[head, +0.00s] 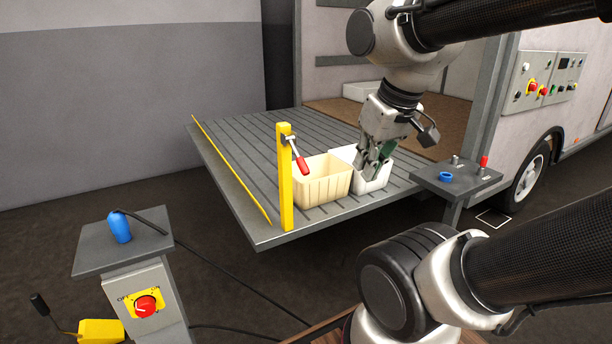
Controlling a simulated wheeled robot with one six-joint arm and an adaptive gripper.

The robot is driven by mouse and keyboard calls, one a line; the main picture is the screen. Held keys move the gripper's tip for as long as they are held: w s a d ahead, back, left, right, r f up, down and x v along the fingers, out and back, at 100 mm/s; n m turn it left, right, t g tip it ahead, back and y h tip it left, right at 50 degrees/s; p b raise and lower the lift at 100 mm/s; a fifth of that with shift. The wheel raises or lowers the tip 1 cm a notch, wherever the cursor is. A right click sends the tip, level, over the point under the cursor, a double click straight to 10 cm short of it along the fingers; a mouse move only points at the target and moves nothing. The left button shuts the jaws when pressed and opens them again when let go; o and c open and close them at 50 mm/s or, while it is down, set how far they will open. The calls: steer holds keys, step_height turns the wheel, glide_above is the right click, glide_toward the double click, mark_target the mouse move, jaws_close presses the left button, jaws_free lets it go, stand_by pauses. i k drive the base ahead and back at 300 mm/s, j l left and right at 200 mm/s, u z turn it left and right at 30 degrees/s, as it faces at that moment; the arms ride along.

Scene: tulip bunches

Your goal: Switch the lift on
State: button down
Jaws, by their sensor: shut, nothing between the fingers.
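The lift is a grey ribbed platform (240,157) at the back of the truck. A red rotary knob (146,306) on a yellow plate sits on the front of a grey pedestal (128,275) at lower left. OFF and ON marks appear above the knob; its exact setting is too small to tell. My gripper (366,177) is shut, pointing down at the white crate (374,182) on the platform, far from the pedestal. A dark green patch shows by its fingers.
A cream crate (323,182) stands beside a yellow post (286,185) with a red-handled lever (300,161). A blue cabled plug (120,227) stands on the pedestal. A small table (455,186) holds a blue ring (446,176) and red peg (484,162). A yellow box (101,331) lies on the floor.

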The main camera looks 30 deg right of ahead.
mark_target(533, 86)
steer(key=z, duration=2.1)
steer(key=i+l+u, duration=0.1)
steer(key=i+l, duration=0.2)
steer(key=i, duration=0.3)
steer(key=i+l+u, duration=0.1)
steer(key=i+l, duration=0.25)
steer(key=i, duration=0.25)
steer(key=i+l, duration=0.45)
steer(key=i, duration=0.15)
steer(key=i+l+u, duration=0.15)
steer(key=i+l, duration=0.25)
steer(key=i, duration=0.2)
